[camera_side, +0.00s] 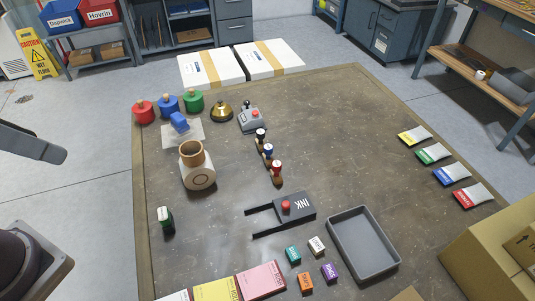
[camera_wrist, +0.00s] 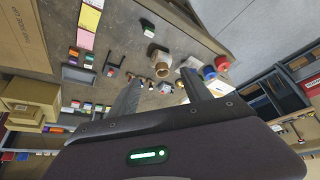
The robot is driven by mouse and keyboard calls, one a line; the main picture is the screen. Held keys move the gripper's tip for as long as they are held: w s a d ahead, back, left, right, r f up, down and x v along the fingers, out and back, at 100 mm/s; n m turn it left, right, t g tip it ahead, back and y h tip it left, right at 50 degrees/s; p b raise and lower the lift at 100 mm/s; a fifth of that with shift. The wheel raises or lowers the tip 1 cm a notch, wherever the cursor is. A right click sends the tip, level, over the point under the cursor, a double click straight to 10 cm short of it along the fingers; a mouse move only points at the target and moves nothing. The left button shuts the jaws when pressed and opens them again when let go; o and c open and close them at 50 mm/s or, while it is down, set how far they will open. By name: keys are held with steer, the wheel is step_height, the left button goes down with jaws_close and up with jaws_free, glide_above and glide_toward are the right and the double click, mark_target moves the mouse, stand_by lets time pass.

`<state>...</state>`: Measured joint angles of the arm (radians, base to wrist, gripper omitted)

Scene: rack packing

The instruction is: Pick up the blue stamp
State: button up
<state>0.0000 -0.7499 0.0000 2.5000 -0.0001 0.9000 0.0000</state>
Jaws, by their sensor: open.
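The blue stamp (camera_side: 268,153) stands on the work table in the side view. It is the middle one of a short row, with a black-banded stamp (camera_side: 260,136) behind it and a red-banded stamp (camera_side: 276,173) in front. My gripper (camera_wrist: 162,76) shows in the wrist view with its two fingers spread apart and nothing between them up close. The table lies well beyond the fingertips. The stamps look tiny there, and I cannot tell which is blue. My fingers are not in the side view.
A brass bell (camera_side: 221,112), a grey device (camera_side: 252,122) and a wooden-ringed cylinder (camera_side: 198,173) stand nearby. Table right of the stamps is clear.

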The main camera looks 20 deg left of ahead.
steer(key=shift+c, duration=0.3)
steer(key=c, duration=0.4)
